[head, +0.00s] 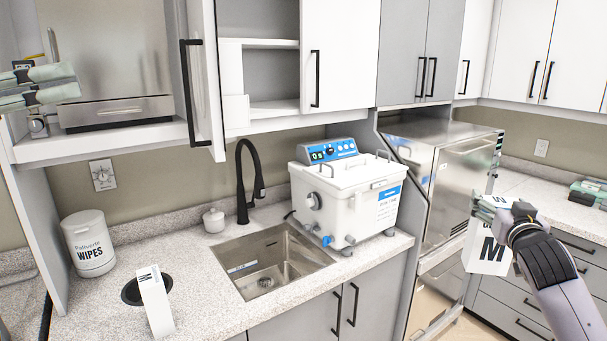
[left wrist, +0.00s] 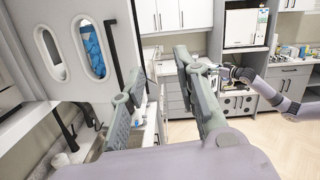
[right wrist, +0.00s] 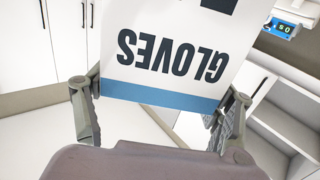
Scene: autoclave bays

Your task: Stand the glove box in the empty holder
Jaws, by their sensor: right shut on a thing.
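The glove box (head: 486,247) is white with a large black M, upright at the right of the head view. My right gripper (head: 503,207) is shut on its upper part. In the right wrist view the box (right wrist: 170,50) shows GLOVES upside down and a blue band between the fingers (right wrist: 158,98). My left gripper (head: 38,86) is raised at the far left. The left wrist view shows its fingers (left wrist: 160,68) apart and empty. That view also shows a white panel (left wrist: 70,20) with two oval openings, one with blue inside. I cannot make out the empty holder for certain.
The counter holds a wipes tub (head: 89,243), a sink (head: 264,262), a black faucet (head: 243,185) and a white lidded bath (head: 345,195). A cabinet door (head: 206,80) stands open near my left gripper. A steel unit (head: 455,190) stands behind the glove box.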

